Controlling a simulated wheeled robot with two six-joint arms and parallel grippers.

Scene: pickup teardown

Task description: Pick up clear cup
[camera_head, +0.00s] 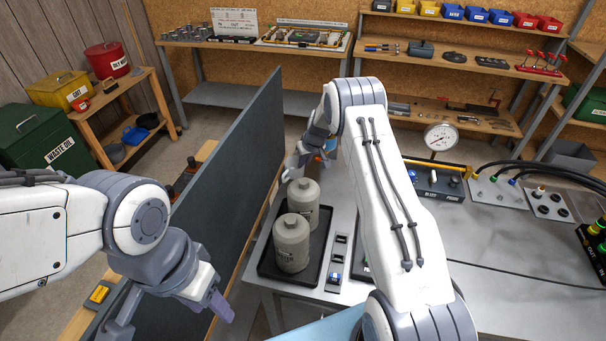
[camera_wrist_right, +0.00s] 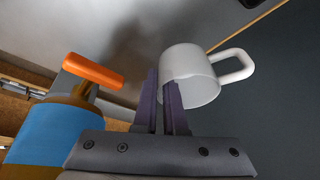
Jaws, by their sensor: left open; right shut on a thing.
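A whitish translucent cup (camera_wrist_right: 190,75) with a loop handle shows in the right wrist view, tilted. My right gripper (camera_wrist_right: 161,84) is shut on the cup's wall, one finger overlapping the cup and one beside it. In the head view my right gripper (camera_head: 300,158) is beyond the two grey canisters, near the dark panel, and is partly hidden by its arm. The cup is hard to make out there. My left gripper (camera_head: 217,304) is open and empty at the lower left, in front of the dark panel.
Two grey canisters (camera_head: 291,243) stand in a black tray (camera_head: 263,269) on the metal bench. A dark upright panel (camera_head: 235,165) runs along its left. A blue container with an orange handle (camera_wrist_right: 42,138) is near the right gripper. A dial gauge (camera_head: 440,138) stands further right.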

